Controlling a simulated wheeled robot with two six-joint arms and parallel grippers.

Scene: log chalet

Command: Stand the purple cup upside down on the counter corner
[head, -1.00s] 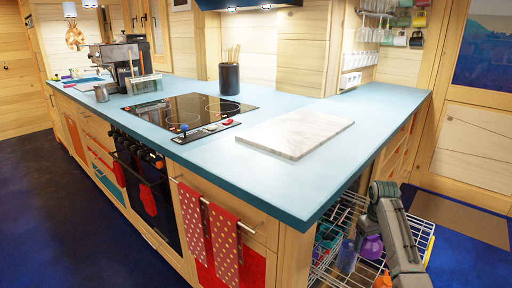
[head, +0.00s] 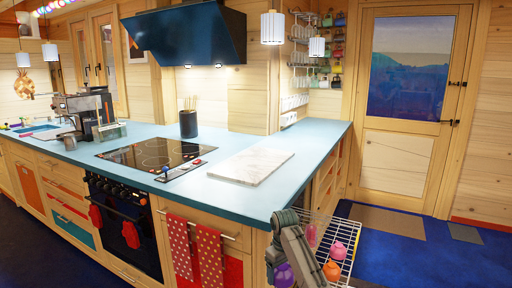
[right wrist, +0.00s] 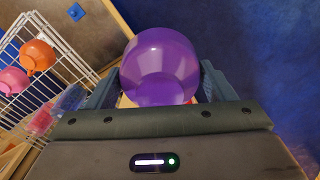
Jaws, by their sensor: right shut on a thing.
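The purple cup (head: 284,275) is low in the head view, in front of the counter's end, partly hidden by my right arm. It fills the upper middle of the right wrist view (right wrist: 160,65), with a finger on each side. My right gripper (head: 274,262) is shut on it and holds it in the air, lower than the counter top and left of the wire rack. I cannot tell for sure which way its mouth faces. The blue counter (head: 235,202) has its near corner just above my right arm, and that corner is bare. My left gripper is out of view.
A white wire rack (head: 346,236) stands out at the counter's end, holding a pink teapot-like piece (head: 338,251) and an orange one (head: 331,270). A marble board (head: 250,167) lies on the counter behind the corner. A black cooktop (head: 155,152) is further left.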

